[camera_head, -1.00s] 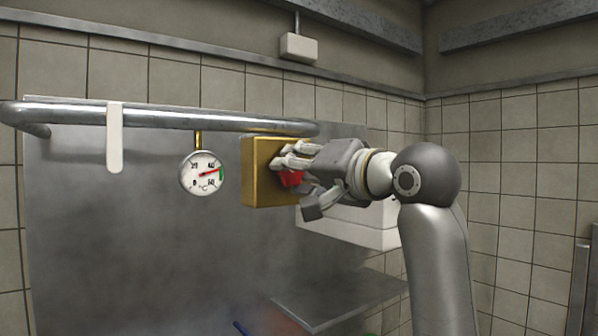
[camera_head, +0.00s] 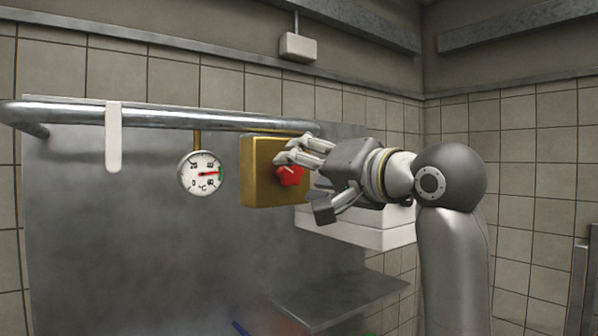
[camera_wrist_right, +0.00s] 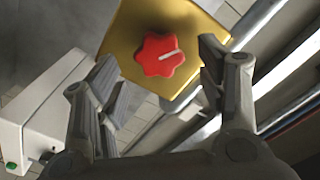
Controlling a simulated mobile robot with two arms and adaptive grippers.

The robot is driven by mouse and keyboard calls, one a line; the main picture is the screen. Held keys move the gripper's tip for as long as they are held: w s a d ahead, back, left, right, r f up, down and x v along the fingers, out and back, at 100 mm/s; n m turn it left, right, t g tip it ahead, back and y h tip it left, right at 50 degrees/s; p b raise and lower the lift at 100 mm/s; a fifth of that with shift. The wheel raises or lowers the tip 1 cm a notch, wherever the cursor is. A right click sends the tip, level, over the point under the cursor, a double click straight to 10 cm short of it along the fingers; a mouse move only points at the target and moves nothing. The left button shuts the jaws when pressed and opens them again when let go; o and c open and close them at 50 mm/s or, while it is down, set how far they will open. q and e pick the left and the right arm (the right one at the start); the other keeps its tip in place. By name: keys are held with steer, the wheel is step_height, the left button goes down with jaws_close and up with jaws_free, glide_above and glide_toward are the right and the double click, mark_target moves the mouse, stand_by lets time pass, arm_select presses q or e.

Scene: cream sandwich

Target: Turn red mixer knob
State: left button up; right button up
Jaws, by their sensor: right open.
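The red mixer knob (camera_head: 290,176) is star-shaped with a white pointer line. It sits on the front of a brass-coloured box (camera_head: 262,172) below the steel pipe. My right gripper (camera_head: 303,182) is open just in front of the knob, to its right in the head view, and holds nothing. In the right wrist view the knob (camera_wrist_right: 160,55) lies ahead of the open fingers (camera_wrist_right: 160,85), with a visible gap on both sides. My left gripper is not in view.
A steel pipe (camera_head: 170,119) runs above the box and dial. A white strip (camera_head: 113,140) hangs from it at left. A white box (camera_head: 350,222) lies behind and below my right gripper. A metal shelf (camera_head: 340,296) juts out lower down.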

steer(key=v, duration=0.9)
steer(key=shift+s+d, duration=0.2)
steer(key=shift+s, duration=0.05)
